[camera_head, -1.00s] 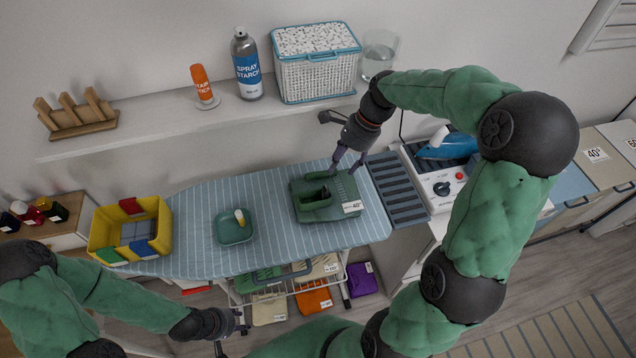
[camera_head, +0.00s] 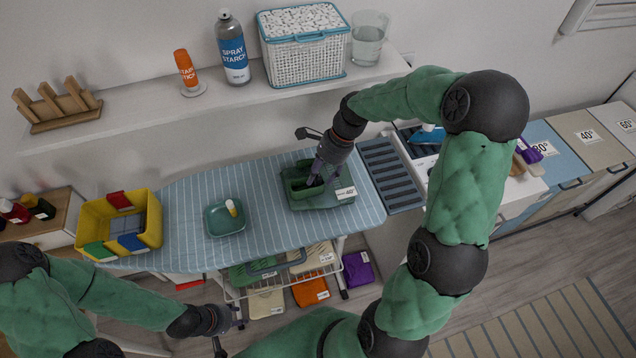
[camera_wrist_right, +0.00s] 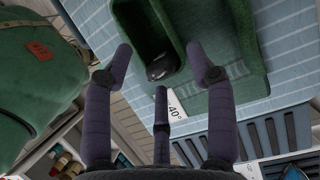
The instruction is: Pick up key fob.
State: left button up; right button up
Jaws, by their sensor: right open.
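A small glossy black object, which looks like the key fob (camera_wrist_right: 161,66), lies in a compartment of a green folded-cloth-like holder in the right wrist view. This green holder (camera_head: 336,201) sits on the striped ironing board in the head view, with a white "40°" tag. My right gripper (camera_head: 314,180) is open, pointing down over the holder, and hides the fob in the head view. In the right wrist view its spread fingers (camera_wrist_right: 160,50) stand around the compartment, with nothing held. My left gripper (camera_head: 229,334) is low at the front, fingers apart and empty.
A green dish (camera_head: 229,222) with a small bottle and a yellow bin (camera_head: 90,222) sit left on the board. A slotted dark rack (camera_head: 389,177) is close on the right. The wall shelf (camera_head: 140,122) behind carries a spray can and a basket.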

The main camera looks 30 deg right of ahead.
jog(key=c, duration=1.1)
